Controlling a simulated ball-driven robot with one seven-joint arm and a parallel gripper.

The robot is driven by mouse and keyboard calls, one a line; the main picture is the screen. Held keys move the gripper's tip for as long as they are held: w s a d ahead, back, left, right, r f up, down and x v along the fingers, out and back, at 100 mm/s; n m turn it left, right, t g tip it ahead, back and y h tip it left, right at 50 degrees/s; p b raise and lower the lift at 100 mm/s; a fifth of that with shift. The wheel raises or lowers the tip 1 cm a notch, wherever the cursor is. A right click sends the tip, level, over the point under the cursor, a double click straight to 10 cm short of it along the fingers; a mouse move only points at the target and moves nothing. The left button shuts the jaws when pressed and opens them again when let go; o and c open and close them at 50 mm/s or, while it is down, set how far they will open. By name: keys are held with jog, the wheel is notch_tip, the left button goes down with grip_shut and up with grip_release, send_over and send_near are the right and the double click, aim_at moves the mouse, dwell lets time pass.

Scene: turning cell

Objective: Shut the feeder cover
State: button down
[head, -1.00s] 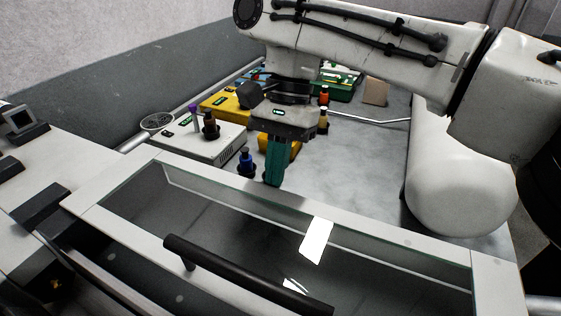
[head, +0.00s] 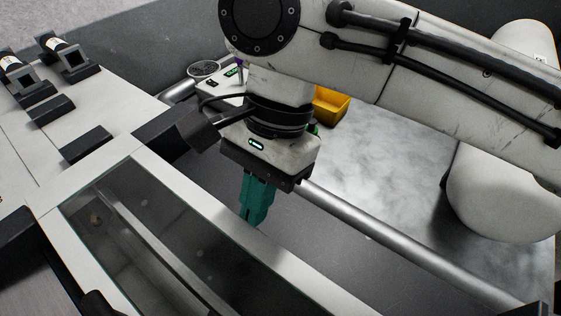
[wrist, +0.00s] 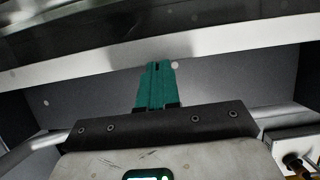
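The feeder cover, a white frame (head: 192,222) around a dark clear pane, fills the lower left of the head view. A black handle shows only in part at the bottom edge (head: 97,303). How far the cover stands open is hard to tell. My gripper (head: 250,218) has teal fingers pointing down, just beyond the frame's far edge. In the wrist view its fingertips (wrist: 157,64) are together with only a thin dark line between them and nothing held. They lie close to a long white frame bar (wrist: 210,46); contact cannot be told.
A silver rail (head: 395,238) runs behind my gripper, along the grey worktop (head: 380,160). A yellow bin (head: 330,106) and a white box (head: 222,84) stand beyond. Black blocks and clamps (head: 85,145) sit on the white housing at left. The worktop's middle is clear.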

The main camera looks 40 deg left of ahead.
jog(key=shift+s+d, duration=0.1)
jog(key=shift+s, duration=0.45)
jog(key=w+r, duration=0.7)
jog(key=r, duration=0.2)
jog(key=shift+w+a+r+p, duration=0.2)
jog(key=shift+w+p, duration=0.1)
jog(key=shift+w, duration=0.1)
